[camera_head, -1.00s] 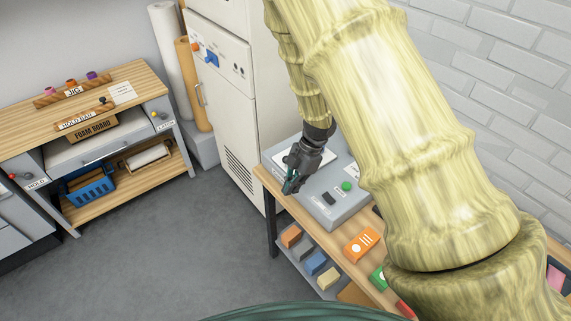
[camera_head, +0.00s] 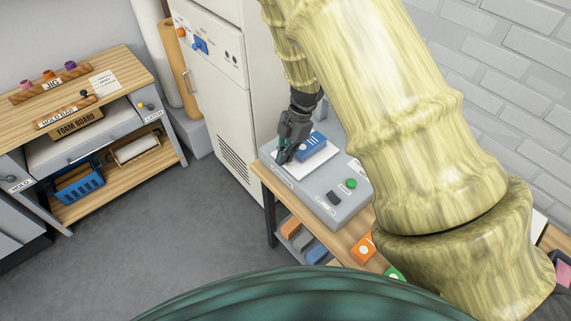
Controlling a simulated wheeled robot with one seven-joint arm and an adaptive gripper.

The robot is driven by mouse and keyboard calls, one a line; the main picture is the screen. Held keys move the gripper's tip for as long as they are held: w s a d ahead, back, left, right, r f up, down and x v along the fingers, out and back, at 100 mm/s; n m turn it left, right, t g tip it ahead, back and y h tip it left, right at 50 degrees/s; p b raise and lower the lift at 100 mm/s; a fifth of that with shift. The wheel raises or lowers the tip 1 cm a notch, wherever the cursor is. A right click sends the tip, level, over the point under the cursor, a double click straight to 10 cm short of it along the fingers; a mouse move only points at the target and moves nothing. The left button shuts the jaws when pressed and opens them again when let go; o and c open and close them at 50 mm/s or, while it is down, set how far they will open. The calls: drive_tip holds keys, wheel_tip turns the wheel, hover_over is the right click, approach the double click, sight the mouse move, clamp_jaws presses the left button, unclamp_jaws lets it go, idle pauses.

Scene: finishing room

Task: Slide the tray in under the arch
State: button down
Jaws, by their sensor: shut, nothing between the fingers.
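A grey unit (camera_head: 318,192) stands on the wooden bench, with a pale flat plate (camera_head: 313,166) at its far left part. A blue block (camera_head: 312,146) with white marks sits on the plate. I cannot tell for certain which of these parts is the tray or the arch. My gripper (camera_head: 283,157) is shut and empty, pointing down at the left end of the plate, just left of the blue block. Whether its tips touch the plate is not clear. My arm covers the bench behind and right of the unit.
The unit carries a green button (camera_head: 351,184) and a dark switch (camera_head: 334,196). A tall cream cabinet (camera_head: 228,100) stands behind the bench. An orange box (camera_head: 362,249) lies on the bench nearer me. A drawer bench (camera_head: 85,140) stands left; the floor between is clear.

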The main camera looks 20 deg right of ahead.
sight(312, 159)
drive_tip(key=shift+b+x, duration=4.6)
drive_tip(key=shift+x, duration=0.55)
drive_tip(key=shift+w+d+r+b, duration=0.1)
drive_tip(key=shift+w+d, duration=0.1)
drive_tip(key=shift+d, duration=0.4)
drive_tip(key=shift+w+d+r+b, duration=0.1)
drive_tip(key=shift+w+d+b, duration=0.1)
drive_tip(key=shift+d, duration=0.45)
drive_tip(key=shift+w+d+r+b, duration=0.1)
drive_tip(key=shift+w+d, duration=0.15)
drive_tip(key=shift+d, duration=0.35)
drive_tip(key=shift+d, duration=0.15)
drive_tip(key=w+d+p, duration=0.1)
drive_tip(key=d, duration=0.3)
drive_tip(key=w+d, duration=0.1)
drive_tip(key=d, duration=0.2)
drive_tip(key=w+d+p, duration=0.1)
drive_tip(key=w+d, duration=0.1)
drive_tip(key=d, duration=0.2)
drive_tip(key=shift+w+d+p, duration=0.15)
drive_tip(key=shift+d+p, duration=0.15)
drive_tip(key=shift+p, duration=0.05)
drive_tip(key=shift+a, duration=0.15)
